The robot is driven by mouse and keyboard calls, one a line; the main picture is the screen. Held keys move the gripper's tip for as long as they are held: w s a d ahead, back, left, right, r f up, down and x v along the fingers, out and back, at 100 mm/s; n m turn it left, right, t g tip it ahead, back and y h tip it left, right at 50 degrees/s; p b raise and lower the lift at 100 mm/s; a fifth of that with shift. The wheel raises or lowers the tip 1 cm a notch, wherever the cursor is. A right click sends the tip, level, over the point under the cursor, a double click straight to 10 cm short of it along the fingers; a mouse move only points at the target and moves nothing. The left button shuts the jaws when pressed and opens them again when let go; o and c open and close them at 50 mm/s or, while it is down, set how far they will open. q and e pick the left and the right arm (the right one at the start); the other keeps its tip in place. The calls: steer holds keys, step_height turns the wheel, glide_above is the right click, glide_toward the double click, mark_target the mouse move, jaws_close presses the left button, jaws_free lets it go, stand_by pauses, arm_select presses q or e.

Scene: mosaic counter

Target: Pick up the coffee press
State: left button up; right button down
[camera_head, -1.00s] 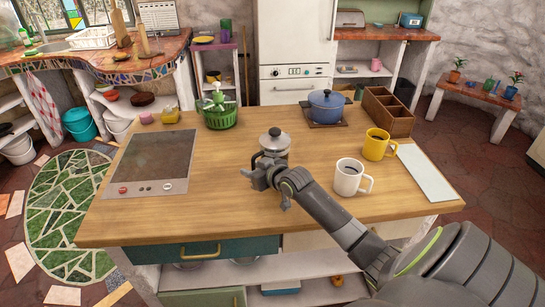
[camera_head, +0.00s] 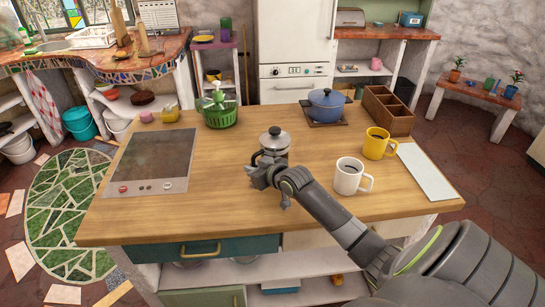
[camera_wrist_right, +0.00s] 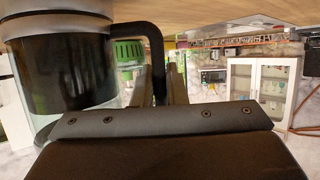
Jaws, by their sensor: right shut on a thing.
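The coffee press (camera_head: 275,142) has a metal lid with a dark knob and stands upright near the middle of the wooden counter. In the right wrist view, its dark-filled glass body (camera_wrist_right: 62,75) is at the left, with its black handle (camera_wrist_right: 158,65) beside it. My right gripper (camera_head: 262,172) is at the near side of the press and partly hides its lower body. In the wrist view, the right gripper's fingers (camera_wrist_right: 172,85) are shut on the handle. I cannot tell any gap between the press and the counter. My left gripper is out of view.
On the counter (camera_head: 230,215) are a white mug (camera_head: 348,179) and yellow mug (camera_head: 376,146) to the right. A blue pot (camera_head: 326,104), wooden organizer (camera_head: 390,115) and green spinner (camera_head: 220,115) stand behind. A cooktop (camera_head: 152,160) is left; bare wood lies between it and the press.

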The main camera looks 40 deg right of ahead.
stand_by(0.8)
steer(key=shift+w+r, duration=0.1)
steer(key=shift+r, duration=0.35)
step_height(320, 180, up, 9)
steer(key=shift+r+b, duration=0.2)
steer(key=shift+b, duration=0.45)
steer(key=c, duration=2)
jaws_free()
jaws_close()
steer(key=shift+d, duration=0.1)
